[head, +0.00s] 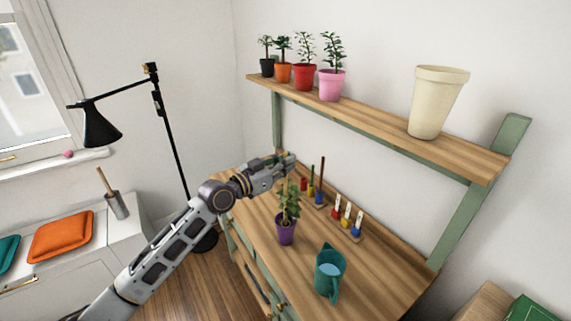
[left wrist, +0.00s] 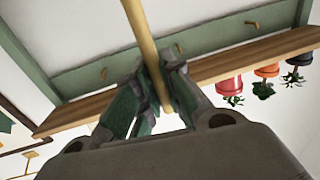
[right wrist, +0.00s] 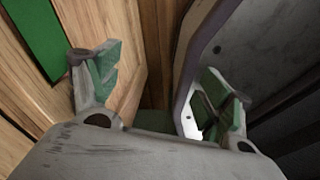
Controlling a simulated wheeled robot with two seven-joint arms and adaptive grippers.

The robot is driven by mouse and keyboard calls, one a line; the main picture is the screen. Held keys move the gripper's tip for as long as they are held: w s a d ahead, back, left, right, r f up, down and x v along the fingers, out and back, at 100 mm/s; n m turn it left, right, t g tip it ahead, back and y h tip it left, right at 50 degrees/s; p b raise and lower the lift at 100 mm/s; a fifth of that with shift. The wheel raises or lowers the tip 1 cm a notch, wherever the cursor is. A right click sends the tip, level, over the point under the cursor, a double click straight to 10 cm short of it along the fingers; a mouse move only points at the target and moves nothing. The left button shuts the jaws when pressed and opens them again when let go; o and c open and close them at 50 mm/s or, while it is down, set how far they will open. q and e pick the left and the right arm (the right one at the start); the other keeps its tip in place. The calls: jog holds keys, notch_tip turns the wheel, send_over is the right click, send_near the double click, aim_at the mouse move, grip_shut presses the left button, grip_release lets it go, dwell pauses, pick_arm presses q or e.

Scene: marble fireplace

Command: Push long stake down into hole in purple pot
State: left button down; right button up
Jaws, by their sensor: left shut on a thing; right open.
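The purple pot (head: 286,232) stands on the wooden bench with a leafy green plant in it. My left gripper (head: 284,163) is above and behind the pot in the head view. In the left wrist view it (left wrist: 155,80) is shut on a long tan stake (left wrist: 141,28), which runs up out of the picture between the fingers. The stake is hard to make out in the head view, and the pot's hole is not visible. My right gripper (right wrist: 160,70) is open and shows only in the right wrist view, with no stake between its fingers.
Coloured tool holders (head: 320,197) and a second set (head: 346,221) stand along the bench's back. A teal watering can (head: 329,273) is right of the pot. A shelf (head: 380,130) above holds several small potted plants and a cream pot (head: 436,103). A black lamp (head: 101,127) stands left.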

jog(key=shift+s+d+f+b, duration=0.35)
jog(key=shift+s+f+b, duration=0.1)
jog(key=shift+s+f, duration=0.1)
dwell(0.5)
jog(key=shift+f, duration=0.1)
jog(key=shift+a+f+b, duration=0.2)
jog(key=shift+a+b, duration=0.1)
jog(key=shift+a, duration=0.2)
jog(key=shift+a+f+b, duration=0.25)
jog(key=shift+f+b, duration=0.35)
dwell(0.4)
jog(key=shift+w+d, duration=0.1)
jog(key=shift+w, duration=0.05)
